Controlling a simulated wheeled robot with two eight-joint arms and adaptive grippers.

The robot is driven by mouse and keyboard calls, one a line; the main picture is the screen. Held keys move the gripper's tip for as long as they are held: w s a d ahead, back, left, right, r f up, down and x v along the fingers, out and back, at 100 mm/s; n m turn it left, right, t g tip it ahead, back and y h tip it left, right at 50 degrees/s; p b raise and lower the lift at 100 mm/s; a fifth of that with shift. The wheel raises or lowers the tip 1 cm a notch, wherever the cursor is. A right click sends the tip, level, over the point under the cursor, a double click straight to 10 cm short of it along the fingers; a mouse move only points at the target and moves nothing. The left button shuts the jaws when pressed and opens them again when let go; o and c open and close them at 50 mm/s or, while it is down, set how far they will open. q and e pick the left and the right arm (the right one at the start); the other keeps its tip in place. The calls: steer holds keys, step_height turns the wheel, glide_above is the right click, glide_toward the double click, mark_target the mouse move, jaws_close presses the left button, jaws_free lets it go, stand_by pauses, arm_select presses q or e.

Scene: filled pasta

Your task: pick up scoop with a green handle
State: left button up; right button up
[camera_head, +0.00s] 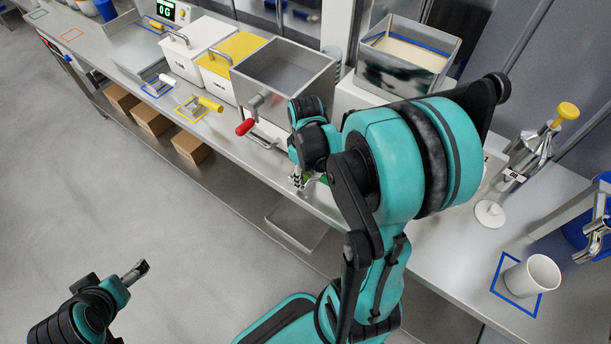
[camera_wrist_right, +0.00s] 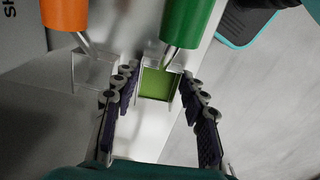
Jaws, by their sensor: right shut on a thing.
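The scoop with a green handle shows in the right wrist view, with its green handle (camera_wrist_right: 187,22) at the top and its clear square bowl (camera_wrist_right: 158,84) below. My right gripper (camera_wrist_right: 160,95) has one finger on each side of the bowl and is shut on the scoop. In the head view my right gripper (camera_head: 299,181) is at the front edge of the counter, and only a bit of green shows beside it (camera_head: 323,179). My left gripper (camera_head: 136,272) is over the floor at lower left, far from the counter; its fingers are too small to judge.
A scoop with an orange handle (camera_wrist_right: 66,14) lies close beside the green one. On the counter (camera_head: 440,255) stand a metal hopper with a red-handled crank (camera_head: 246,127), white bins (camera_head: 195,45) and a white cup (camera_head: 533,277). The floor at left is clear.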

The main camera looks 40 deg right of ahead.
steer(key=r, duration=0.1)
steer(key=r+p, duration=0.1)
steer(key=r, duration=0.1)
steer(key=r+p, duration=0.1)
steer(key=shift+s+d+r, duration=0.15)
steer(key=shift+s+r, duration=0.1)
steer(key=shift+s, duration=0.15)
steer(key=s+d+r+p, duration=0.1)
steer(key=s, duration=0.2)
steer(key=s+d+r+p, duration=0.1)
steer(key=s+r, duration=0.1)
steer(key=s, duration=0.1)
steer(key=s+d+r+p, duration=0.1)
steer(key=s+r, duration=0.1)
steer(key=s, duration=0.1)
steer(key=shift+s+r, duration=0.15)
steer(key=shift+r, duration=0.1)
steer(key=shift+s+d+r, duration=0.25)
steer(key=shift+s, duration=0.25)
